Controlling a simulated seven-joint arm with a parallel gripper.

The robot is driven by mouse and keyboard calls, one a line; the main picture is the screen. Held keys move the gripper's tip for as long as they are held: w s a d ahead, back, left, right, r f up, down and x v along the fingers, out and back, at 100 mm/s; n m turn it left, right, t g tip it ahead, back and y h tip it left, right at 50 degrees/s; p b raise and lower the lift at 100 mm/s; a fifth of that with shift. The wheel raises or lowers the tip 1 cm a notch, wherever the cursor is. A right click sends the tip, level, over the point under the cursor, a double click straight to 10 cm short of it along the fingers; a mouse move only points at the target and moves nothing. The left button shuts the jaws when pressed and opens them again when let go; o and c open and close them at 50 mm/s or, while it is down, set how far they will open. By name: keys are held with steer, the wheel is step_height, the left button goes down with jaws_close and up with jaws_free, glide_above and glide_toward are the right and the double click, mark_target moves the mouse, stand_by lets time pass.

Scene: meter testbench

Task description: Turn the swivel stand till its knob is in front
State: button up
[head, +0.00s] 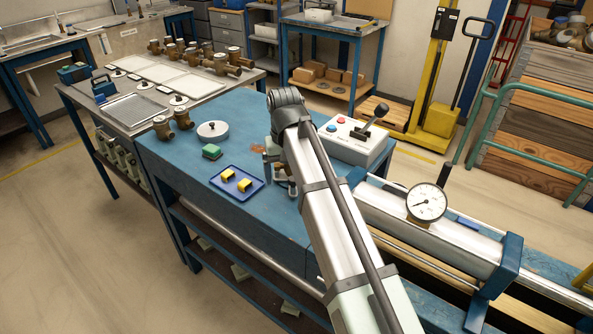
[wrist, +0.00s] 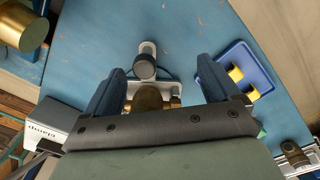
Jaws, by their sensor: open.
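In the wrist view a pale metal plate (wrist: 148,49) with a dark round knob (wrist: 145,68) shows between my fingers; I take it for the swivel stand. A brass body (wrist: 147,98) sits at its lower end, partly hidden by the gripper housing. The knob lies towards the top of the wrist picture. My gripper (wrist: 160,70) is open, with one blue finger on each side of the stand; I cannot tell if either touches it. In the head view my arm hides most of the stand and gripper.
A blue tray (head: 256,189) with yellow pieces lies close beside the stand. A green block (head: 212,151) and a white round item (head: 212,131) lie further left. A white control box (head: 352,142) with a lever and a pipe with a dial gauge (head: 426,202) stand to the right.

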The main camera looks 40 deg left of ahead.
step_height(320, 180, up, 5)
steer(key=shift+r, duration=0.1)
stand_by(0.7)
steer(key=shift+w+d+r, duration=0.2)
steer(key=shift+w, duration=0.05)
steer(key=shift+w+d+r+m, duration=0.15)
steer(key=shift+w+d+r, duration=0.1)
steer(key=shift+r, duration=0.25)
steer(key=shift+w+d+r+m, duration=0.1)
steer(key=shift+w+r+m, duration=0.1)
steer(key=shift+r, duration=0.25)
steer(key=shift+s+d+r+m, duration=0.1)
steer(key=shift+r+m, duration=0.05)
steer(key=shift+m, duration=0.7)
steer(key=m, duration=0.3)
steer(key=shift+d+m, duration=0.1)
steer(key=shift+m, duration=0.2)
steer(key=shift+s, duration=0.1)
steer(key=shift+f, duration=0.2)
